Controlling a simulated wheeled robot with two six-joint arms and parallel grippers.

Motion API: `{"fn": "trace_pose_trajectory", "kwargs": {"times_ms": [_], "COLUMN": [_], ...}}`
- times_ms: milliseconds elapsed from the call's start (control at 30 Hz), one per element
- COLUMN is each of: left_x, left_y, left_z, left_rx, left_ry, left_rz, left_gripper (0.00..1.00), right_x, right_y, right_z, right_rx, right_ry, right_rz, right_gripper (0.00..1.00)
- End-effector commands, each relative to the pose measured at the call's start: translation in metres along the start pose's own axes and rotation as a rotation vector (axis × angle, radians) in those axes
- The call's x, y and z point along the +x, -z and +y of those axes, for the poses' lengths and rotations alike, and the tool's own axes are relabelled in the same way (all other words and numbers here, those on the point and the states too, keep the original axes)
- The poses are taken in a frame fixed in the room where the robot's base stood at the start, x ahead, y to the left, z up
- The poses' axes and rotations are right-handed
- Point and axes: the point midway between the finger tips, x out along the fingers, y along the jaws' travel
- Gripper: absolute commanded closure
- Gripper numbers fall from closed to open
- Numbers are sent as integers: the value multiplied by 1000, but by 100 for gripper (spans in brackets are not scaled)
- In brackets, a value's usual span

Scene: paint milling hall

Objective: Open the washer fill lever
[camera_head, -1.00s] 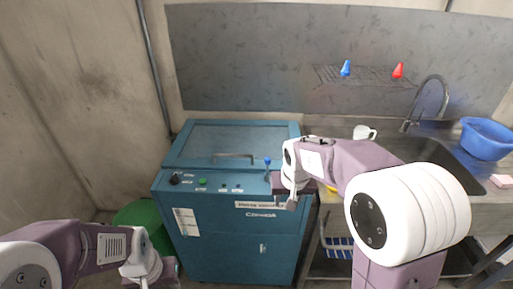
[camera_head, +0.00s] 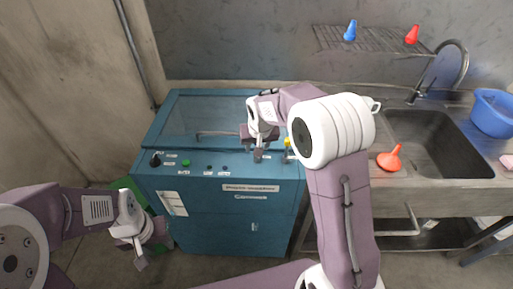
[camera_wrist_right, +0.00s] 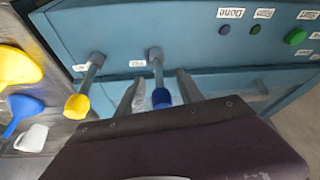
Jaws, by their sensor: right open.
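The teal washer (camera_head: 215,225) stands in front of me, its lid shut. In the right wrist view two levers stick out from its panel: a blue-tipped lever (camera_wrist_right: 158,75) and a yellow-tipped lever (camera_wrist_right: 90,73). Each has a small label, too small to read surely. My right gripper (camera_wrist_right: 160,92) is open, with one finger on each side of the blue-tipped lever. In the head view my right gripper (camera_head: 258,156) hides that lever; the yellow tip (camera_head: 287,143) shows beside it. My left gripper (camera_head: 147,252) hangs low at the washer's left front; its jaw opening is unclear.
A counter with a sink (camera_head: 430,140) adjoins the washer's right side. A red funnel (camera_head: 390,159) lies on it. A blue basin (camera_head: 492,112) sits at far right. In the wrist view yellow (camera_wrist_right: 18,66), blue (camera_wrist_right: 20,113) and white (camera_wrist_right: 32,138) items lie close by.

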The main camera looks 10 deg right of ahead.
Motion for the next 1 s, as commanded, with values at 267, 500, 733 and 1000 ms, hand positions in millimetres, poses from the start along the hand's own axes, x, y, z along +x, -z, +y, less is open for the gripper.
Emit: {"fn": "trace_pose_trajectory", "kwargs": {"times_ms": [267, 500, 733, 1000], "left_x": [0, 0, 0, 0], "left_y": [0, 0, 0, 0], "left_z": [0, 0, 0, 0], "left_rx": [0, 0, 0, 0], "left_ry": [0, 0, 0, 0], "left_rz": [0, 0, 0, 0], "left_gripper": [64, 64, 64, 64], "right_x": [23, 23, 22, 22], "right_y": [0, 0, 0, 0], "right_z": [0, 0, 0, 0], "right_rx": [0, 0, 0, 0], "right_ry": [0, 0, 0, 0], "right_rz": [1, 2, 1, 1], "right_gripper": [56, 73, 100, 100]}}
